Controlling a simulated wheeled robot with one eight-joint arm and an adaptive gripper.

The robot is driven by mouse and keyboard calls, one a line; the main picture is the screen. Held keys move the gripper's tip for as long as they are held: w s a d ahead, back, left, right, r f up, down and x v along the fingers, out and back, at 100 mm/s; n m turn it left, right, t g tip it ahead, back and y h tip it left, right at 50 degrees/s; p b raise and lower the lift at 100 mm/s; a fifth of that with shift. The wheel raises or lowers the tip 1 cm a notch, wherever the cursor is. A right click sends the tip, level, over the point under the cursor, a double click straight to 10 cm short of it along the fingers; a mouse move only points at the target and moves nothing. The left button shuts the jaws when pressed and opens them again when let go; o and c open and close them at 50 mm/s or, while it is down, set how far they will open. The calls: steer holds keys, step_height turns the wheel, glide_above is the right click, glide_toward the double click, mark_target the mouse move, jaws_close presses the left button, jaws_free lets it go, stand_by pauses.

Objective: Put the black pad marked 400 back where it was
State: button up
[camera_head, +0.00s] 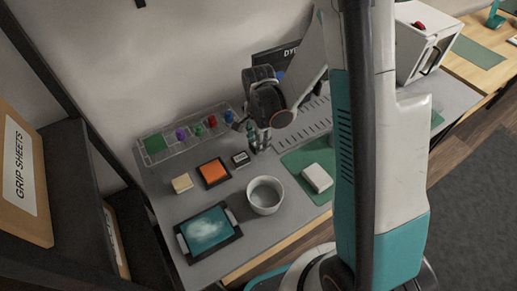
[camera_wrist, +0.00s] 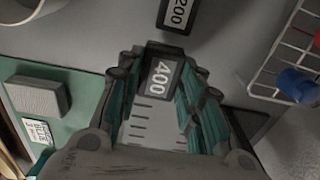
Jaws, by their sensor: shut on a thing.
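My gripper (camera_wrist: 165,66) is shut on the black pad marked 400 (camera_wrist: 162,78), whose white label faces the wrist camera between the fingers. In the head view my gripper (camera_head: 257,143) is low over the bench, just right of another small black pad (camera_head: 241,158). That pad is marked 200 in the wrist view (camera_wrist: 178,14), ahead of the fingertips and apart from them. The held pad is too small to make out clearly in the head view. I cannot tell whether it touches the bench.
A clear rack (camera_head: 160,143) with coloured items stands behind. An orange block (camera_head: 214,172), a cream block (camera_head: 182,183), a white bowl (camera_head: 265,196) and a tray with a teal panel (camera_head: 207,230) sit nearby. A white block (camera_head: 317,178) lies on the green mat (camera_head: 296,163).

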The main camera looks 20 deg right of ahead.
steer(key=shift+f+b, duration=0.6)
steer(key=shift+f, duration=1.3)
steer(key=shift+f, duration=0.2)
steer(key=o, duration=1)
steer(key=shift+r, duration=0.1)
steer(key=shift+r, duration=0.15)
